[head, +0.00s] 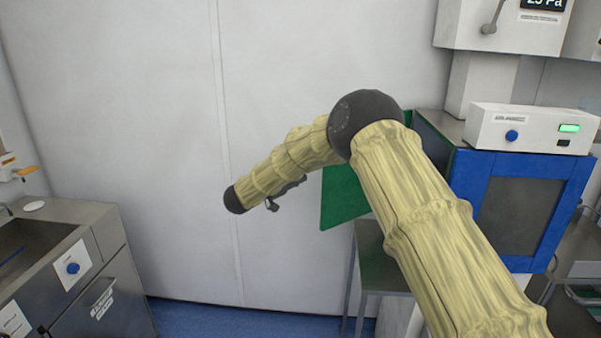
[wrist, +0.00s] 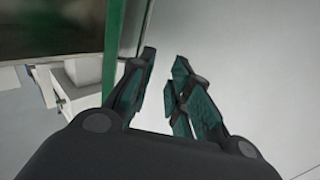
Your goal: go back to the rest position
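My gripper (wrist: 164,62) shows in the wrist view with its two dark fingers and green pads apart. The gap between the fingertips is narrow and nothing is held in it. In the head view my arm, in a cream sleeve, rises from the lower right to a black elbow and bends left. A small dark part shows below the forearm, but I cannot tell whether it belongs to my gripper. The fingers cannot be made out there.
A blue-framed cabinet (head: 557,205) with an open green door (head: 342,200) stands behind my arm at right. A white device (head: 531,129) sits on top. A steel sink unit (head: 98,228) stands at left. Blue floor (head: 235,319) and bare white wall (head: 120,110) lie between.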

